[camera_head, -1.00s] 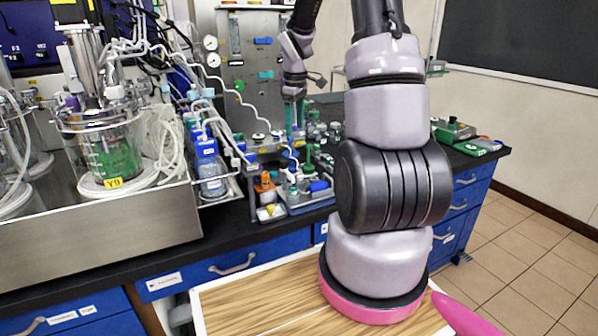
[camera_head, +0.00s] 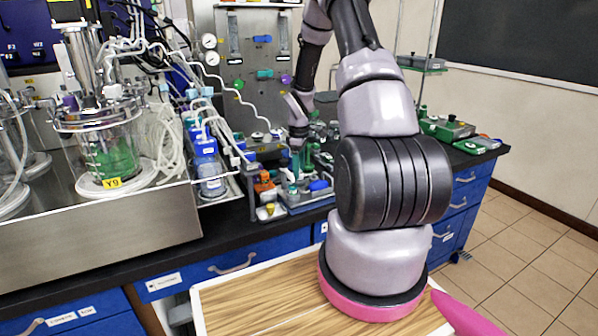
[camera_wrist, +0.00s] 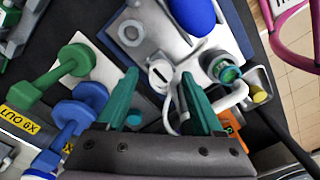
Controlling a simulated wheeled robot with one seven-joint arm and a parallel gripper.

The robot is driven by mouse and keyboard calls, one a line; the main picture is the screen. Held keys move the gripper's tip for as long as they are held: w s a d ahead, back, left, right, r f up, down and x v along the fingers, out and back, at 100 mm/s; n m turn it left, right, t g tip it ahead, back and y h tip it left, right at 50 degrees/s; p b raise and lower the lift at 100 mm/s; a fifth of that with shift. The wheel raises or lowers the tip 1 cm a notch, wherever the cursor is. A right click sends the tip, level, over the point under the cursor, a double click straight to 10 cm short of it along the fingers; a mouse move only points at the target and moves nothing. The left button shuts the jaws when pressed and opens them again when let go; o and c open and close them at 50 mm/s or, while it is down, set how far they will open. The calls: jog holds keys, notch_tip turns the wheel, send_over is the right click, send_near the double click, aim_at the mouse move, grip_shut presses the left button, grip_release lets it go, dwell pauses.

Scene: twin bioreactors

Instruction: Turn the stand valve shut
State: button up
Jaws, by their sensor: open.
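My gripper (camera_head: 297,162) points down over the crowded bench beside the metal panel. In the wrist view my gripper (camera_wrist: 160,88) is open, with its two green fingers apart and nothing held between them. A white round fitting with a dark slot (camera_wrist: 161,73) shows between and beyond the fingertips. A green-handled valve (camera_wrist: 62,72) and a blue-handled valve (camera_wrist: 80,112) lie left of the fingers, near a yellow label (camera_wrist: 22,125). I cannot tell which part is the stand valve. The panel also carries small blue (camera_head: 262,39) and teal (camera_head: 265,74) handles.
A blue rounded object (camera_wrist: 192,14) and a teal-capped bottle (camera_wrist: 225,71) stand close to the right finger. A glass bioreactor vessel (camera_head: 112,150) stands in the steel tray (camera_head: 100,235) at left. Green equipment (camera_head: 447,130) sits at the bench's right end.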

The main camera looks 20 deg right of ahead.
jog(key=shift+f, duration=0.55)
grip_shut()
